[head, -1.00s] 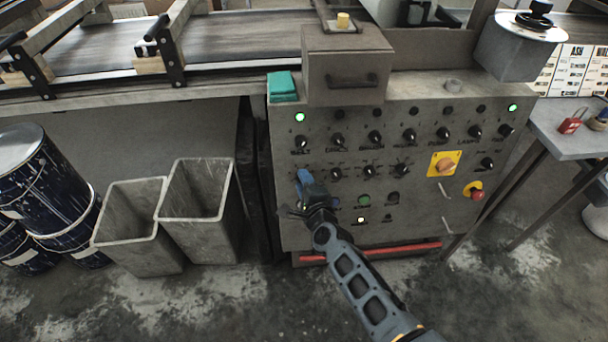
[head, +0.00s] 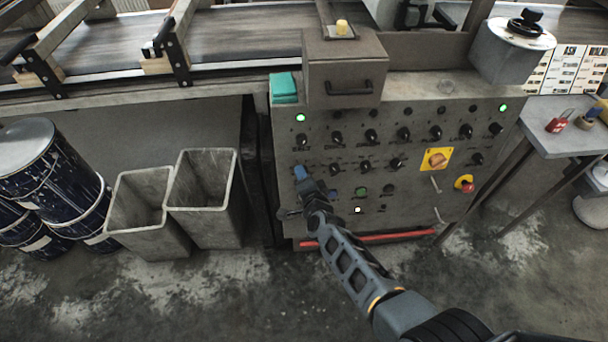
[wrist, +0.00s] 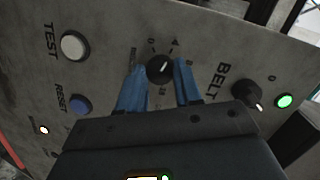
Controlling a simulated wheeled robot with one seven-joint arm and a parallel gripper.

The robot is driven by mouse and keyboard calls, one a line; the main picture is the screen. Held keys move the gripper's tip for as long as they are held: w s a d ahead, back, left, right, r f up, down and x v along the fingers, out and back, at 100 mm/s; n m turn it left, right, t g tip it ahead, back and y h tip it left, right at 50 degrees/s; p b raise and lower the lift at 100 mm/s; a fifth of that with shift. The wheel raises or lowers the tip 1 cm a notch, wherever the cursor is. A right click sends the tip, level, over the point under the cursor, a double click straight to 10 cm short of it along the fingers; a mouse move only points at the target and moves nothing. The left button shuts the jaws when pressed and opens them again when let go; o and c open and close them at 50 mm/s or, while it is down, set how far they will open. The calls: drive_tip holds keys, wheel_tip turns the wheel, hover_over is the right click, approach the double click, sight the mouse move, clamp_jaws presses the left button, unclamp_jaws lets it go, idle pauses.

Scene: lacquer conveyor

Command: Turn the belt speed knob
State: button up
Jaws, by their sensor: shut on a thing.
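A grey control panel (head: 400,115) carries two rows of black knobs. My gripper (head: 301,173) is at the left end of the lower row; it hides the knob there in the head view. In the wrist view, my blue fingers (wrist: 159,82) are shut on this black knob (wrist: 160,69), one on each side, and its white pointer line shows. Another black knob (wrist: 246,93), the leftmost of the upper row (head: 301,139), stands free to the right. The label "BELT" (wrist: 223,82) lies between these two knobs; the held knob's own label is partly hidden.
A green lamp (head: 300,117) is lit above the upper knob. A red emergency button (head: 465,184) is far right. Two grey bins (head: 200,208) stand left of the panel.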

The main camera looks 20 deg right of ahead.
drive_tip(key=shift+a, duration=0.1)
drive_tip(key=o, duration=1)
drive_tip(key=p+v, duration=0.4)
drive_tip(key=v, duration=0.3)
drive_tip(key=shift+s+p, duration=0.3)
drive_tip(key=shift+s, duration=0.1)
